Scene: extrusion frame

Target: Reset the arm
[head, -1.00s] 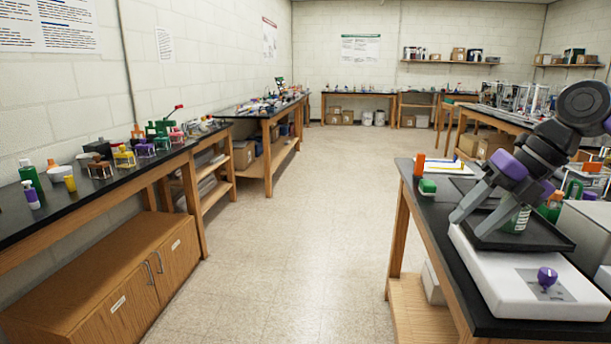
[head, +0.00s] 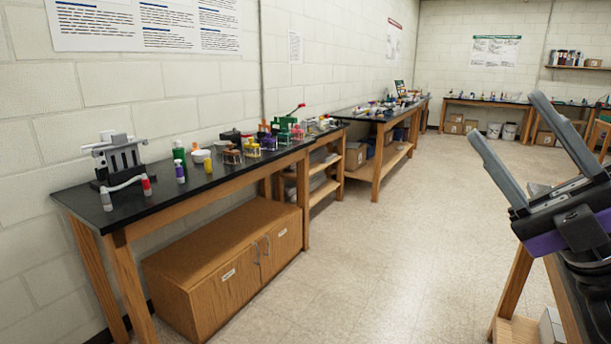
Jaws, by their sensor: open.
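My gripper (head: 508,134) is at the right side of the head view, raised above the right-hand bench (head: 563,296). Its two long grey fingers point up and to the left and stand wide apart. Nothing shows between them. The purple and dark parts of my arm behind the fingers run off the right edge, so most of the arm is out of view.
A black-topped bench (head: 88,203) runs along the left wall with a pipette stand (head: 118,160), bottles and small coloured racks. A wooden cabinet (head: 218,262) sits beneath it. The floor (head: 400,250) between the benches is clear. More benches stand farther back.

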